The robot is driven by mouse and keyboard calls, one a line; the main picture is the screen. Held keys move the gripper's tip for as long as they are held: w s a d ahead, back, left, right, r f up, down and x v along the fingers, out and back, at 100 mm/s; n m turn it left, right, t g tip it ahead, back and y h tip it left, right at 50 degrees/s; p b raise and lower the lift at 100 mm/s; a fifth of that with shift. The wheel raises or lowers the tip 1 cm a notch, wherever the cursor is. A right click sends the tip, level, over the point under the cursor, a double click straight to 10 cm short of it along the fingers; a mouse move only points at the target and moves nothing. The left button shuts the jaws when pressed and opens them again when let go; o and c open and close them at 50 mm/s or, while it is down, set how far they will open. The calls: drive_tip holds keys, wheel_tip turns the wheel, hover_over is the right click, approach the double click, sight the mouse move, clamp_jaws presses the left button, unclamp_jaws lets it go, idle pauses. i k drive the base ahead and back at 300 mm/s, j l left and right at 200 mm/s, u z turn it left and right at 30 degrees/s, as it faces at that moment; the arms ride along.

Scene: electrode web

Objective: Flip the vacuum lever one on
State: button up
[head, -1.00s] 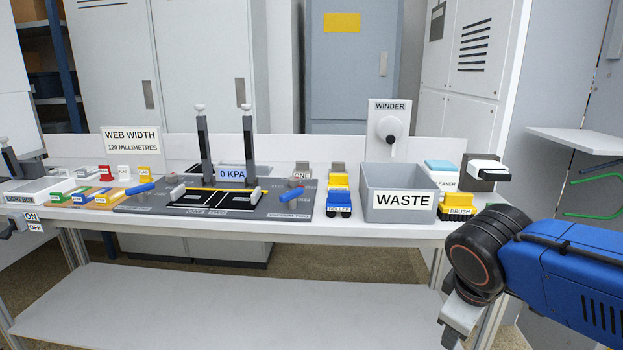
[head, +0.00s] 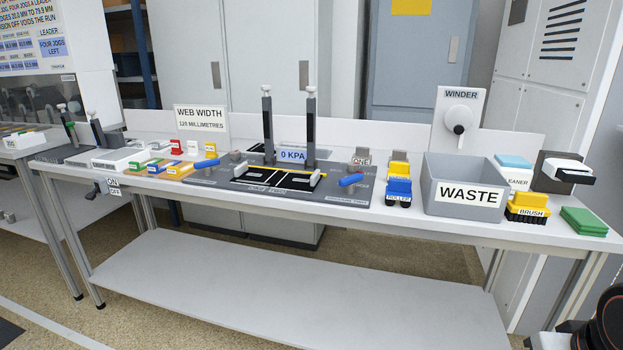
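On the bench, the dark splice plate (head: 222,180) carries two blue-handled levers. The left lever (head: 206,163) stands at the plate's left end; any label by it is too small to read. The right lever (head: 351,180) sits near a small label that seems to read "VACUUM TWO". A display (head: 292,155) above the plate reads "0 KPA". A small crank-like lever (head: 96,191) hangs on the bench's front edge at left, beside "ON" above "OFF". Only a dark piece of my arm shows at the bottom right corner, far from the levers; my gripper's fingers are outside the frame.
Two dark posts stand on the plate. A lower shelf (head: 270,280) runs beneath. Open floor lies in front.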

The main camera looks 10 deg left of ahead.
sight(208, 165)
drive_tip(key=u, duration=1.25)
